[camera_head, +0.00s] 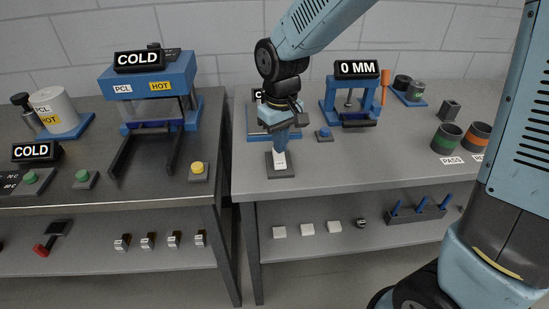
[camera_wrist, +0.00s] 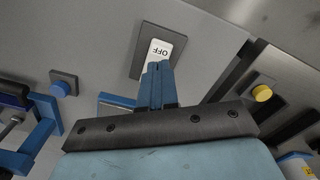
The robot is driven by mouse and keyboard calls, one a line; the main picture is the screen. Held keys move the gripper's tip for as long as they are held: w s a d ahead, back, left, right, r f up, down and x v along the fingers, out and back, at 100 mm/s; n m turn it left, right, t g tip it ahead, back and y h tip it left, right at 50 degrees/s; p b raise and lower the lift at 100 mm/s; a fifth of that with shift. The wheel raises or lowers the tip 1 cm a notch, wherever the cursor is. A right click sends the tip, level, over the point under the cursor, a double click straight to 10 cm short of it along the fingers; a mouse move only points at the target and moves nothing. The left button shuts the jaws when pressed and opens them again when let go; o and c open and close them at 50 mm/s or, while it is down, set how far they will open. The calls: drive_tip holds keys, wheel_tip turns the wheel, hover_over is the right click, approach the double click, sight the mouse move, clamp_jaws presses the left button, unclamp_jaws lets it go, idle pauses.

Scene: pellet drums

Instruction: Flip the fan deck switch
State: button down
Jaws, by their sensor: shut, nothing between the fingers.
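The switch (camera_head: 280,160) is a white rocker on a dark square base at the front left of the right-hand bench. In the wrist view its white rocker (camera_wrist: 160,50) reads "OFF". My gripper (camera_head: 279,147) points down right over the switch in the head view. Its blue fingers are shut with nothing between them. In the wrist view the fingertips of my gripper (camera_wrist: 159,66) are at the near edge of the rocker; I cannot tell whether they touch it. The body of the fan deck behind my gripper is mostly hidden, with part of a dark label (camera_head: 257,95) showing.
A blue button (camera_head: 324,133) sits right of the switch, before a blue press (camera_head: 349,100) labelled "0 MM". A yellow button (camera_head: 198,170) is on the left bench, past a gap. The bench front around the switch is clear.

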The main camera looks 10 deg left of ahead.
sight(281, 162)
drive_tip(key=shift+r, duration=1.75)
drive_tip(key=s+d+r+m+t, duration=0.1)
drive_tip(key=d+r+m, duration=0.1)
drive_tip(key=d+r, duration=0.5)
drive_tip(key=s+d+r+m+t, duration=0.1)
drive_tip(key=d+r+m+t, duration=0.15)
drive_tip(key=d, duration=0.75)
drive_tip(key=s+d+r+m+t, duration=0.2)
drive_tip(key=s+d+r+m, duration=0.2)
drive_tip(key=s+d, duration=0.4)
drive_tip(key=d, duration=0.4)
drive_tip(key=shift+s+d+r, duration=0.25)
drive_tip(key=shift+s, duration=0.1)
